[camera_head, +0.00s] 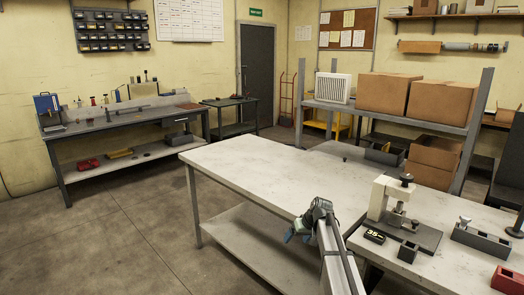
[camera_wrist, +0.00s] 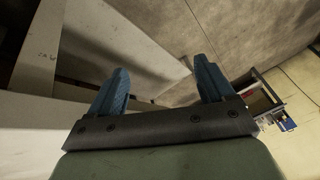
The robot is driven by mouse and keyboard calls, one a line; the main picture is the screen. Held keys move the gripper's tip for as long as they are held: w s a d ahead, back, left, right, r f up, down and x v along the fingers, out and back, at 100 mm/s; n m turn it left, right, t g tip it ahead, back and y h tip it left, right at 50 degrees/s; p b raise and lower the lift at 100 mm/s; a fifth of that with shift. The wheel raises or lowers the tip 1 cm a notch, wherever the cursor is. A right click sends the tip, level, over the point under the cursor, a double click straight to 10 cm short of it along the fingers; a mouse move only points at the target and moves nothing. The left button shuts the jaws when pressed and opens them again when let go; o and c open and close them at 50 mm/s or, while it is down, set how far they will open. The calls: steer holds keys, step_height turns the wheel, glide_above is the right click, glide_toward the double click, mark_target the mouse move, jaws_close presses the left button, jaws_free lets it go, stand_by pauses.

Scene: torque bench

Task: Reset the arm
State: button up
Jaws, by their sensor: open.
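My gripper (camera_head: 299,232) is by the front edge of the pale table (camera_head: 240,163), near the table's front right part in the head view. In the wrist view, the two blue fingers of my gripper (camera_wrist: 160,85) stand apart with nothing between them. The table's edge, a grey leg and the lower shelf show past the fingers, with the concrete floor beyond. My arm comes in from the bottom of the head view.
On the right bench, a cream press (camera_head: 386,200) stands on a dark plate, with a "35" block (camera_head: 375,237), a grey fixture (camera_head: 481,240) and a red bin (camera_head: 507,281) nearby. Floor at left (camera_head: 130,225) is clear.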

steer(key=s+f+m+g+h, duration=0.2)
steer(key=s+f+g, duration=0.3)
steer(key=s+f, duration=2.3)
steer(key=s+d+f+g, duration=0.1)
steer(key=s+f, duration=0.3)
steer(key=s, duration=0.7)
steer(key=s+d+f+g+h, duration=0.1)
steer(key=s+f, duration=0.3)
steer(key=s, duration=0.8)
steer(key=s+d+f+g+h, duration=0.1)
steer(key=s+f+g, duration=0.2)
steer(key=s, duration=0.8)
steer(key=shift+s+f+m, duration=0.35)
steer(key=shift+f+m, duration=0.05)
steer(key=shift+f, duration=0.4)
